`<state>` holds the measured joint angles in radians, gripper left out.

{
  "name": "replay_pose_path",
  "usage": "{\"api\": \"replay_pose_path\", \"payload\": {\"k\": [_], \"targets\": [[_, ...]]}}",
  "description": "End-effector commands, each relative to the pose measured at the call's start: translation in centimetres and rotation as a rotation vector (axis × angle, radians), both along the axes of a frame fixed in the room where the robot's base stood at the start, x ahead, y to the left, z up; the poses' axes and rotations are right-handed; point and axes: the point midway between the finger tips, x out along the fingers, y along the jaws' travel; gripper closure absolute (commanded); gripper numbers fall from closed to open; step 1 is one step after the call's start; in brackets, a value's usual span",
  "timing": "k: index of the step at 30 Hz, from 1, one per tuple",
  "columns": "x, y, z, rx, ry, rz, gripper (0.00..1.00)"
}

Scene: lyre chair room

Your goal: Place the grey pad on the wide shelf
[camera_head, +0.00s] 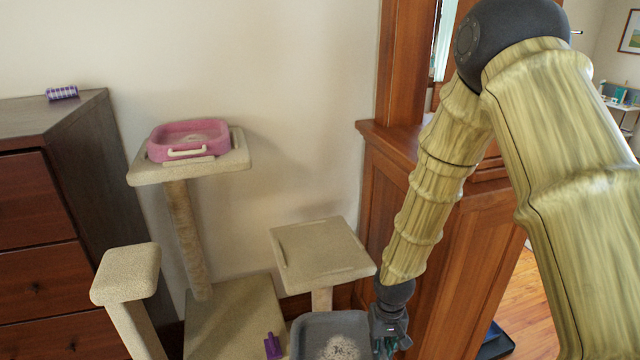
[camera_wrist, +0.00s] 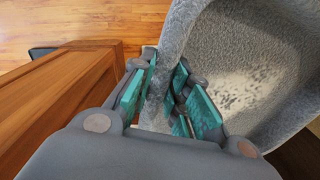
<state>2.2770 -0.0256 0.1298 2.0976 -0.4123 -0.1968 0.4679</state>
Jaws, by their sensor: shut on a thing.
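The grey pad (camera_head: 308,328) looks like a shallow grey tray with raised rims and a pale, speckled inside. It shows at the bottom of the head view, partly cut off by the frame edge. My gripper (camera_head: 388,343) is at its right side. In the wrist view, my gripper (camera_wrist: 165,97) has its teal finger pads closed around the rim of the grey pad (camera_wrist: 265,60). A beige cat tree stands behind it, with a square shelf (camera_head: 322,250), a higher shelf (camera_head: 240,155) and a broad low platform (camera_head: 225,315). I cannot tell which one is the wide shelf.
A pink bed (camera_head: 188,140) occupies the higher shelf. A small beige perch (camera_head: 127,272) stands at left, beside a dark dresser (camera_head: 50,190). A purple object (camera_head: 272,346) is on the low platform. A wooden half wall (camera_head: 440,270) stands close to my arm. The square shelf is bare.

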Motion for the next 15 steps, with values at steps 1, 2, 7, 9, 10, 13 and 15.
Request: {"api": "replay_pose_path", "payload": {"k": [1,2,7,9,10,13,15], "targets": [[-0.2,-0.8,-0.5,-0.001,0.002,-0.014,1.0],[-0.3,-1.3,-0.7,-0.001,0.001,-0.021,1.0],[-0.6,-2.5,-1.5,-0.004,0.001,-0.04,1.0],[-0.6,-2.6,-1.5,-0.004,0.001,-0.043,1.0],[-0.6,-2.6,-1.5,-0.005,0.001,-0.042,1.0],[-0.6,-2.6,-1.5,-0.005,0.0,-0.042,1.0],[-0.6,-2.6,-1.5,-0.004,0.0,-0.042,1.0]]}}
